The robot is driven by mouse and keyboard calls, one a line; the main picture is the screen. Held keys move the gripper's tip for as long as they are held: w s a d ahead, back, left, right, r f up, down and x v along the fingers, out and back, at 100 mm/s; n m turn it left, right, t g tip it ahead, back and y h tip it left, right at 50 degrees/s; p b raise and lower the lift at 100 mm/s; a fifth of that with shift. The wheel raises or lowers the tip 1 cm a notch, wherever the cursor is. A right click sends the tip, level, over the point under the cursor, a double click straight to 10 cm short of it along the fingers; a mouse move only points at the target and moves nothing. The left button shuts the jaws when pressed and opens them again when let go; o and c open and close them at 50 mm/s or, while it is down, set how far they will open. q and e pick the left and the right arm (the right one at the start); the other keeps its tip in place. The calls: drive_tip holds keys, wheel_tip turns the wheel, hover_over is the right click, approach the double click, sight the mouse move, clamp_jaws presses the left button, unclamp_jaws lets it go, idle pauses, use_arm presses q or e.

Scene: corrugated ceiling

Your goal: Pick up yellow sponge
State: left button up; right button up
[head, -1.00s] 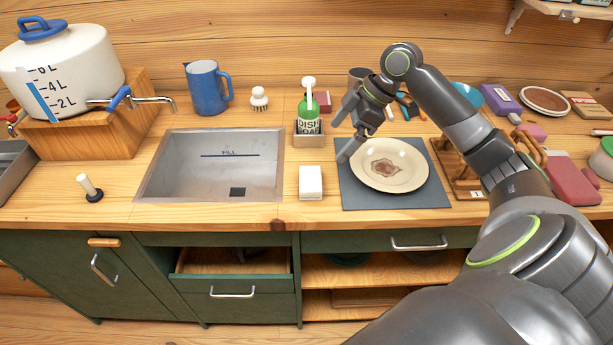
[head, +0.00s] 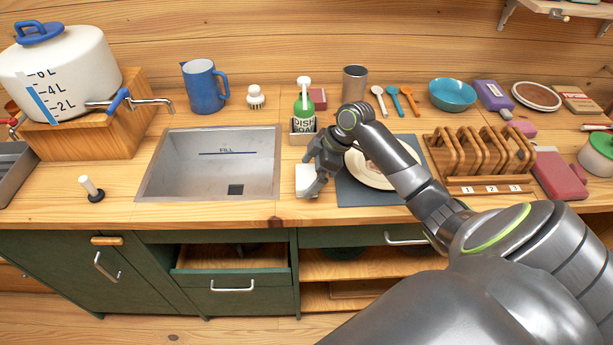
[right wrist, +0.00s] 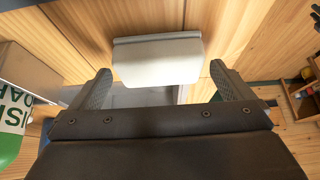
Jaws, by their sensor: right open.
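I see no plainly yellow sponge. A white sponge-like block (head: 305,180) lies on the counter between the sink and the grey mat; it also shows pale grey in the right wrist view (right wrist: 157,61). My right gripper (head: 311,176) is open over the block's right side in the head view and partly hides it. In the right wrist view the open fingers (right wrist: 160,75) stand apart, with the block ahead between them. Nothing is held. My left gripper is not in view.
The sink (head: 213,165) is left of the block. The green dish soap bottle (head: 304,111) stands in a holder (head: 303,138) just behind it. A plate (head: 366,170) on the grey mat (head: 350,192) lies to the right, partly under my arm. A wooden rack (head: 480,155) stands farther right.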

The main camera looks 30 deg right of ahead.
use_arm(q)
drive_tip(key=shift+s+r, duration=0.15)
use_arm(e)
drive_tip(key=shift+x, duration=0.9)
